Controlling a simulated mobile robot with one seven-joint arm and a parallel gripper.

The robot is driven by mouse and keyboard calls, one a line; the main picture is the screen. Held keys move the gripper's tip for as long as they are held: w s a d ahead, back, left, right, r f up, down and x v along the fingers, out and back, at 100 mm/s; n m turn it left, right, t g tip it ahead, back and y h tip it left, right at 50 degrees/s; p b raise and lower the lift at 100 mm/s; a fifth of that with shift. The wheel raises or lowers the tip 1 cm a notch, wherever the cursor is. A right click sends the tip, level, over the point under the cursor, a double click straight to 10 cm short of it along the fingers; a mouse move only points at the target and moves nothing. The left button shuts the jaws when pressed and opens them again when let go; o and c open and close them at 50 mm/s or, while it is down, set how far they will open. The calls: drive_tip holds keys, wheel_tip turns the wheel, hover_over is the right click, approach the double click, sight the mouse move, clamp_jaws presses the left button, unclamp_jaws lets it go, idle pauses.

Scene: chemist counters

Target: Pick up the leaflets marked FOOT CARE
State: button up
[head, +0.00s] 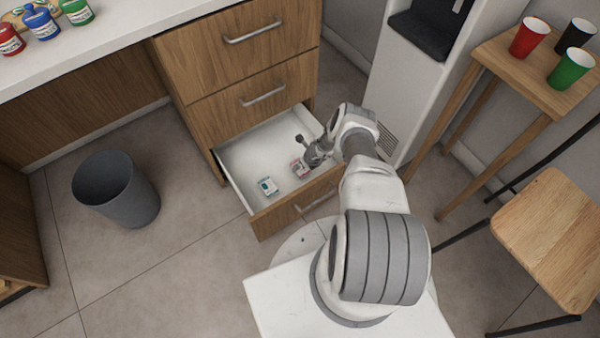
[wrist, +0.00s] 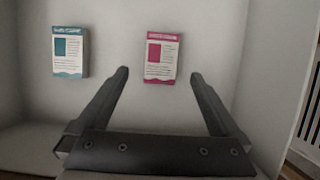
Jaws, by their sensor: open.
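Two small stacks of leaflets lie apart in the open bottom drawer (head: 241,168). One is teal and white (head: 268,186); it also shows at the upper left of the wrist view (wrist: 70,52). The other is pink and white (head: 299,168); in the wrist view (wrist: 162,57) it appears just beyond and between my fingertips. The headings are too small to read, so I cannot tell which says FOOT CARE. My gripper (wrist: 160,76) is open and empty, over the drawer by the pink stack. The head view also shows my gripper (head: 306,148), partly hidden by my arm.
Drawer walls surround the leaflets, with the drawer front (head: 295,203) towards me. Two shut drawers (head: 245,100) are above. A grey bin (head: 117,190) stands left, and a white machine (head: 405,90) stands right. A side table (head: 520,75) holds cups.

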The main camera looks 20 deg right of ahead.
sight(300, 169)
drive_tip(key=shift+b+x, duration=3.6)
drive_tip(key=shift+b, duration=0.05)
drive_tip(key=shift+d, duration=0.1)
drive_tip(key=shift+c, duration=0.2)
clamp_jaws()
drive_tip(key=shift+r, duration=0.15)
